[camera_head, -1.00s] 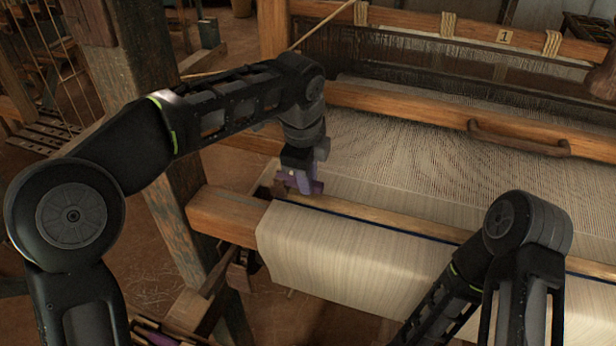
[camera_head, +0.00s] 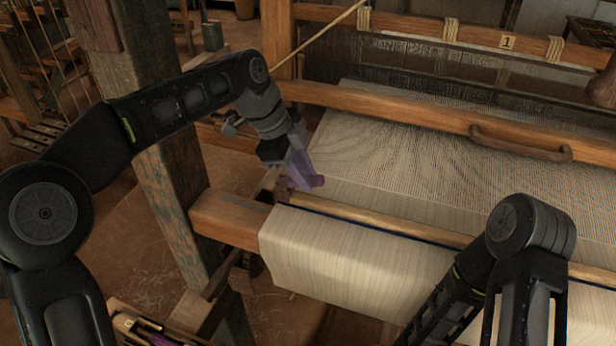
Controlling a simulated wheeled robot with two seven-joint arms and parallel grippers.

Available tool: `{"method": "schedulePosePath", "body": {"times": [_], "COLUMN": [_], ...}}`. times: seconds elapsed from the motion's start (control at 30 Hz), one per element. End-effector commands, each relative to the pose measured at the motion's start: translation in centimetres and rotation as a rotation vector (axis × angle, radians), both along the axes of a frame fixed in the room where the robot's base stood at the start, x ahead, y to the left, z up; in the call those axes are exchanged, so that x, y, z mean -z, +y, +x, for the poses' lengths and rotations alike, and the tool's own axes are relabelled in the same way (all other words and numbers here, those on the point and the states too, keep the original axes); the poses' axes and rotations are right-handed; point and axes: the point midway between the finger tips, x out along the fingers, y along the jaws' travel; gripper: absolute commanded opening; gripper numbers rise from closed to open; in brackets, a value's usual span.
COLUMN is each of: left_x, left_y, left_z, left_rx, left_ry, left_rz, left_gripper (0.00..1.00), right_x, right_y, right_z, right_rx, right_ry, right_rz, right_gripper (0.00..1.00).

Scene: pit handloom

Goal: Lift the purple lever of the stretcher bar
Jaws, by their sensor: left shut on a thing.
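The purple lever (camera_head: 305,172) is at the left edge of the cloth, just behind the front beam. It stands tilted up from a small purple-brown piece (camera_head: 283,188) beside the beam's end. My left gripper (camera_head: 292,160) reaches down from above left and is shut on the lever; its fingertips are small and partly hidden by the wrist.
Pale cloth (camera_head: 350,265) hangs over the wooden front beam (camera_head: 228,217). A dark blue strip (camera_head: 385,228) runs along it. The wooden batten (camera_head: 400,108) with its handle (camera_head: 520,144) lies behind. A thick post (camera_head: 172,190) stands left, close to my left arm.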

Motion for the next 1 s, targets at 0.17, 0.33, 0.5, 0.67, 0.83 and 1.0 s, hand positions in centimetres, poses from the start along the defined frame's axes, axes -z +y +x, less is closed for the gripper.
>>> {"method": "schedulePosePath", "body": {"times": [0.17, 0.33, 0.5, 0.67, 0.83, 1.0], "left_x": [-0.5, -0.8, -1.1, -1.2, -1.2, -1.2], "left_y": [0.6, 1.0, 1.1, 1.2, 1.1, 1.2], "left_z": [0.3, 0.4, 0.4, 0.4, 0.4, 0.4], "left_rx": [-0.004, -0.001, 0.000, 0.002, 0.001, 0.000], "left_ry": [0.035, 0.060, 0.075, 0.078, 0.078, 0.078], "left_rz": [-0.120, -0.198, -0.237, -0.245, -0.245, -0.244], "left_gripper": [0.00, 0.00, 0.00, 0.00, 0.00, 0.26], "right_x": [0.6, 1.1, 1.2, 1.2, 1.2, 1.2], "right_y": [0.1, 0.1, 0.2, 0.2, 0.2, 0.2], "right_z": [0.0, 0.0, 0.0, 0.0, 0.0, 0.0], "right_rx": [0.000, 0.000, 0.000, 0.000, 0.000, 0.000], "right_ry": [-0.003, -0.005, -0.006, -0.006, -0.006, -0.006], "right_rz": [0.002, 0.002, 0.003, 0.004, 0.004, 0.004], "right_gripper": [0.00, 0.00, 0.00, 0.00, 0.00, 0.00]}}
